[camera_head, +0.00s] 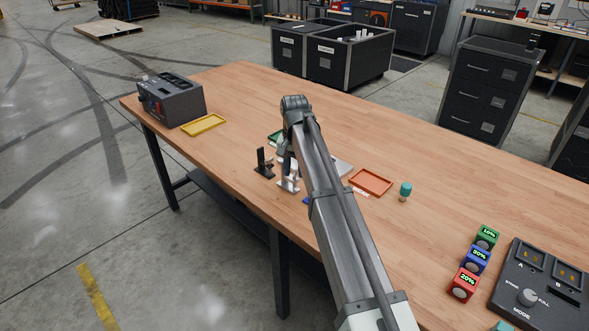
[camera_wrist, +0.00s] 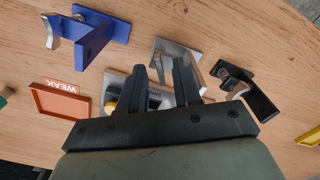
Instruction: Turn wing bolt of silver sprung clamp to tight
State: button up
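The silver sprung clamp (camera_wrist: 180,54) stands on a light grey base in the wrist view, just beyond my fingertips; it also shows in the head view (camera_head: 289,182), left of my arm. Its pale upright wing piece (camera_wrist: 158,66) appears between the fingertips in the picture. I cannot tell whether either finger touches it. My gripper (camera_wrist: 160,72) is open, with a clear gap between its two dark fingers. Its body hides the lower part of the wrist view. In the head view my arm hides much of the area around the gripper.
A blue clamp (camera_wrist: 97,34) and a black clamp (camera_wrist: 248,92) stand either side.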

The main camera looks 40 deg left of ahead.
aim_at(295, 173)
notch_tip(295, 173, up, 14)
jog(key=shift+f, duration=0.15)
dwell(0.4)
dwell(0.4)
